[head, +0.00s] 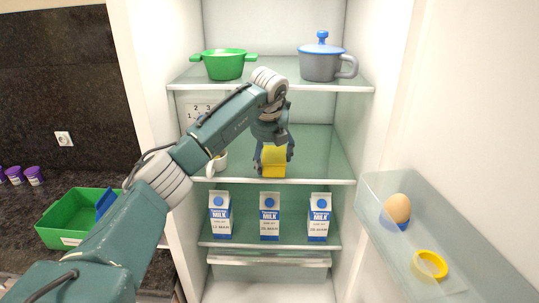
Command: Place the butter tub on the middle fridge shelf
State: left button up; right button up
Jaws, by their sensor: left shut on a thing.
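The butter tub is the yellow box (273,162), inside the open fridge at the level of the middle glass shelf (318,160). My left gripper (273,150) reaches in from the left and is shut on the tub from above. The tub is at or just above the shelf near its front edge; I cannot tell whether it touches. My left arm hides part of the shelf's left side. My right gripper is not in view.
A white cup (219,161) stands left on the middle shelf. The upper shelf holds a green pot (223,65) and a grey pot (321,64). Milk cartons (269,217) stand below. The open door holds an egg (397,208). The middle shelf's right side is clear.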

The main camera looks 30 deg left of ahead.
aim_at(269, 171)
pick_arm(q)
jog(key=shift+f, duration=0.15)
jog(key=o, duration=1.5)
jog(key=shift+w, duration=0.1)
jog(key=b+v, duration=0.1)
jog(key=b, duration=0.1)
jog(key=b+v, duration=0.1)
jog(key=v, duration=0.1)
jog(key=shift+s+d+f+b, duration=0.15)
jog(key=shift+s+d+b, duration=0.1)
jog(key=shift+b, duration=0.15)
jog(key=s+d+b, duration=0.2)
jog(key=s, duration=0.1)
jog(key=s+b, duration=0.1)
jog(key=shift+s+d, duration=0.3)
jog(key=shift+d, duration=0.1)
jog(key=s+d, duration=0.2)
jog(key=s, duration=0.1)
jog(key=s+d, duration=0.1)
jog(key=s, duration=0.1)
jog(key=shift+s+d+r+b, duration=0.1)
jog(key=shift+s+r+b, duration=0.05)
jog(key=shift+r+b, duration=0.2)
